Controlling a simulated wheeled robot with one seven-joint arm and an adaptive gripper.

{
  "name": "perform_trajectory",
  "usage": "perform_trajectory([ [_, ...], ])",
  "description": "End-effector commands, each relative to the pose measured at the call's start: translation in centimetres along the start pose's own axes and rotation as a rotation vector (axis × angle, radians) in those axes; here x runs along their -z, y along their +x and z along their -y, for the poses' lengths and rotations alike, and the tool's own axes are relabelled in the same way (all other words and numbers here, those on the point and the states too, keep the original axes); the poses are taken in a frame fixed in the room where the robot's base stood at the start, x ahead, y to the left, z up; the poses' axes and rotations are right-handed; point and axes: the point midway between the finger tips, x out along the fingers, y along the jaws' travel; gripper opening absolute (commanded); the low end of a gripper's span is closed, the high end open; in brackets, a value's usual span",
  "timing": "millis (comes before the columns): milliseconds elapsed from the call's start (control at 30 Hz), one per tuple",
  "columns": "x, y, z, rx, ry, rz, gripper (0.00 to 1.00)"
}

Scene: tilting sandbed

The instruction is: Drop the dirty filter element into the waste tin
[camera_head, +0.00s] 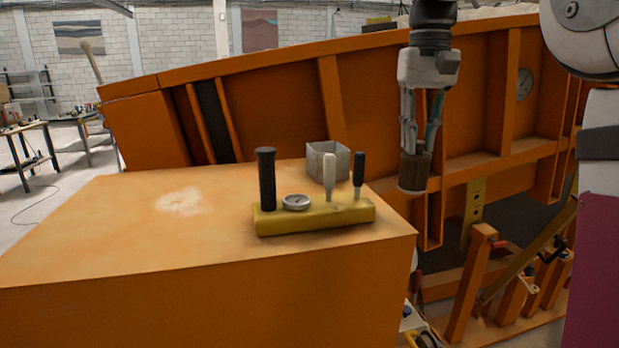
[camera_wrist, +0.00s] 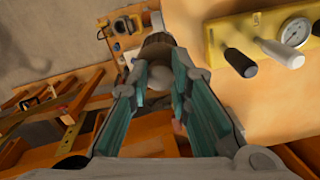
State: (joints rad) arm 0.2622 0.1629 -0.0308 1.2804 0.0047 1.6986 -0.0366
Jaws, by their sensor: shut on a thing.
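My gripper (camera_head: 418,150) is shut on a brown cylindrical filter element (camera_head: 414,172) with a pale lower end. The element hangs upright in the air just past the right edge of the orange cabinet top. In the wrist view the filter element (camera_wrist: 157,42) shows between the fingertips, partly hidden by them. The grey square waste tin (camera_head: 328,160) stands on the cabinet top, left of my gripper and behind the yellow lever block. It is open at the top, and its inside is mostly hidden.
The yellow block (camera_head: 315,217) with upright levers and a gauge (camera_head: 296,202) stands in front of the tin. The left of the cabinet top (camera_head: 110,225) is clear apart from a pale dusty patch. The orange sandbed wall (camera_head: 280,100) rises behind. Lower shelf items (camera_wrist: 125,35) show below.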

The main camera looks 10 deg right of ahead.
Motion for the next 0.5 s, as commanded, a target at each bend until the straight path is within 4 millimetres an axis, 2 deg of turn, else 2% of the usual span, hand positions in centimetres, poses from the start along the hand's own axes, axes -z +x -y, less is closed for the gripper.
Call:
perform_trajectory([
  [167, 1.3, 0.2, 2.6, 0.001, -0.007, 0.001, 0.0],
  [500, 5.2, 1.0, 9.9, 0.001, -0.006, 0.002, 0.0],
])
